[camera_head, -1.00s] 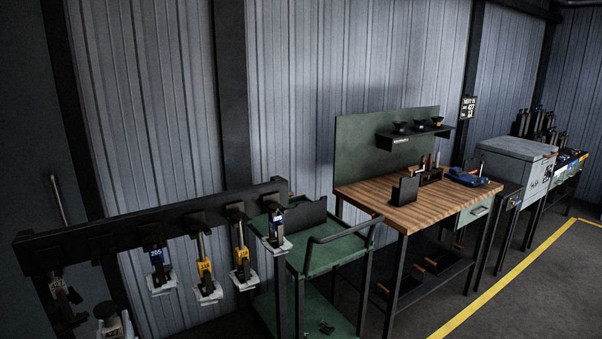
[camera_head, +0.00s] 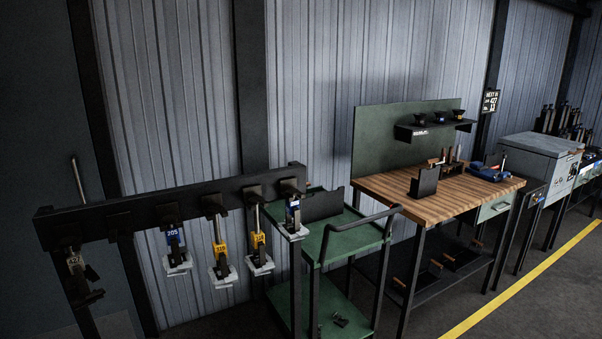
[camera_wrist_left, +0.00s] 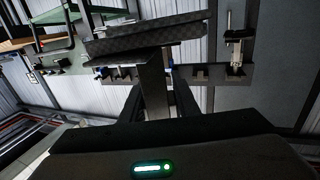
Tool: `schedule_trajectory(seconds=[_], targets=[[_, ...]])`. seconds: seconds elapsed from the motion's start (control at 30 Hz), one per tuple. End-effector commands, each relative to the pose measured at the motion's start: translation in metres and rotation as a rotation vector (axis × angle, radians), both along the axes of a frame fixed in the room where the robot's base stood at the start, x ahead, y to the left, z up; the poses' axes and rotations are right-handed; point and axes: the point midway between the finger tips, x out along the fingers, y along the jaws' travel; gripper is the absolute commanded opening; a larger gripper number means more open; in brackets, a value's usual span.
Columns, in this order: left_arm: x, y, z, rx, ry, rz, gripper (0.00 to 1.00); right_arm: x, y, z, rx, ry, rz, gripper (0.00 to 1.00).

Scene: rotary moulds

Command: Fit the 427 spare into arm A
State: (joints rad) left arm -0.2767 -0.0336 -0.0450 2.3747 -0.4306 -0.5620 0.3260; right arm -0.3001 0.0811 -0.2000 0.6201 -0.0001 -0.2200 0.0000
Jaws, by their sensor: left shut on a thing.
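In the left wrist view my left gripper (camera_wrist_left: 157,100) is shut on a dark grey piece (camera_wrist_left: 150,38), a broad textured plate with a stem between the fingers. No number on it can be read, so I cannot tell that it is the 427 spare. In the head view a dark rack (camera_head: 180,200) carries several hanging moulds, among them a blue-tagged 205 (camera_head: 174,245), a yellow-tagged one (camera_head: 221,255) and another yellow-tagged one (camera_head: 258,245). A dark mould (camera_head: 78,270) at the left end has an unclear pale tag. Arm A is not identifiable. My right gripper is not in view.
A green trolley (camera_head: 360,240) stands right of the rack, close to it.

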Motion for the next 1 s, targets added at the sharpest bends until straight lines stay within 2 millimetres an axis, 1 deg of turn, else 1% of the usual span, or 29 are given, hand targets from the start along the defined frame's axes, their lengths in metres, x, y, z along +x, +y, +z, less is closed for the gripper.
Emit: schedule_trajectory(seconds=[0.03, 0.2, 0.3, 0.4, 0.53, 1.0], targets=[[-0.012, -0.011, -0.008, 0.002, -0.001, -0.035, 0.0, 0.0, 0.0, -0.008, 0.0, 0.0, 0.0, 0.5], [-0.044, -0.04, -0.019, 0.001, -0.002, -0.126, 0.0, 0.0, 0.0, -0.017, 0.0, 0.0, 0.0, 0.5], [-0.056, -0.052, -0.021, 0.0, -0.003, -0.163, 0.0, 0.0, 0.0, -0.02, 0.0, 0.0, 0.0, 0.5], [-0.063, -0.058, -0.022, 0.0, -0.004, -0.182, 0.0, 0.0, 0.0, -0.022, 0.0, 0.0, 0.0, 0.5], [-0.067, -0.061, -0.022, 0.001, -0.005, -0.192, 0.0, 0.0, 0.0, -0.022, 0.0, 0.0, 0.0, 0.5], [-0.066, -0.06, -0.022, -0.001, -0.006, -0.189, 0.0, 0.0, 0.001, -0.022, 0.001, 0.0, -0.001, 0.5]])
